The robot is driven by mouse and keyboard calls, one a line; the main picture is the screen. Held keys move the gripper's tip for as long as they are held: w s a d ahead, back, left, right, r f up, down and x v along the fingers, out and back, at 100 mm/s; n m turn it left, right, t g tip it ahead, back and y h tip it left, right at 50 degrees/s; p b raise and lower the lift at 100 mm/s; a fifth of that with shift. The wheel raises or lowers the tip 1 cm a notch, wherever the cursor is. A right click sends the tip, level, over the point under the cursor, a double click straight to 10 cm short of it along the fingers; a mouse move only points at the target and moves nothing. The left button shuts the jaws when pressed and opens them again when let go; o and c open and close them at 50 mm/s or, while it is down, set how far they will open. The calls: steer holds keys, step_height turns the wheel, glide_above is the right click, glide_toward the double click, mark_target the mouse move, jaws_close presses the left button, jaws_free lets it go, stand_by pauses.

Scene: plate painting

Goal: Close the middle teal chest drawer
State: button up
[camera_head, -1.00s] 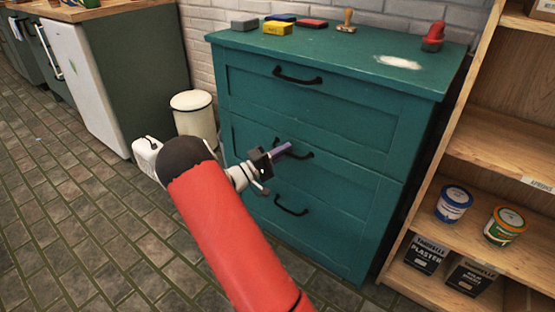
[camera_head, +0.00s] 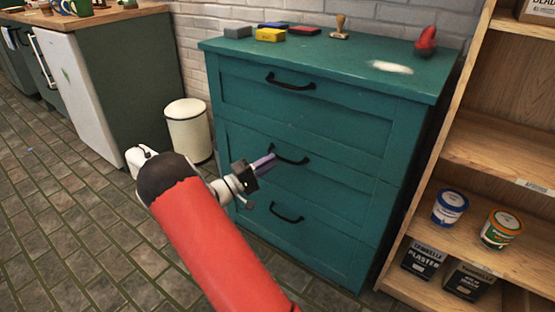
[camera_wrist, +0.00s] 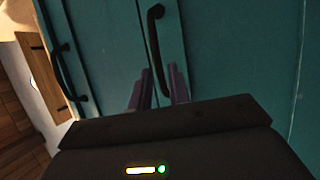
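The teal chest (camera_head: 325,100) has three stacked drawers with black bar handles. The middle drawer (camera_head: 345,172) looks about flush with the drawers above and below; a small gap I cannot rule out. My gripper (camera_head: 270,160) is in front of the middle drawer, its purple fingers close to the left part of the middle handle (camera_head: 290,155). In the wrist view the two purple fingers (camera_wrist: 159,88) stand apart with a narrow gap, with nothing clearly held between them. A black handle (camera_wrist: 155,40) lies just beyond them. Whether the fingers touch it I cannot tell.
Colored blocks (camera_head: 270,34), a stamp (camera_head: 340,27) and a red object (camera_head: 426,41) sit on the chest top. A wooden shelf (camera_head: 480,155) with paint tins stands close on the right. A white bin (camera_head: 187,130) stands left. The tiled floor at left is clear.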

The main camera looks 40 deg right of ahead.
steer(key=shift+v, duration=1.85)
steer(key=s+a+r+m+g+y, duration=0.1)
steer(key=s+a+r+y, duration=0.1)
steer(key=s+y, duration=0.4)
steer(key=s+a+r+m+g+y, duration=0.1)
steer(key=s+a+r+y, duration=0.15)
steer(key=s+y, duration=0.4)
steer(key=s+a+r+n+t+y, duration=0.2)
steer(key=s+a+r+t+y, duration=0.1)
steer(key=s+a, duration=0.4)
steer(key=s+a+r+n+t+y, duration=0.2)
steer(key=s+a+r+t+y, duration=0.2)
steer(key=s+a, duration=0.4)
steer(key=a+t+y, duration=0.1)
steer(key=a+t, duration=0.1)
steer(key=shift+s+a, duration=0.2)
steer(key=shift+a, duration=0.2)
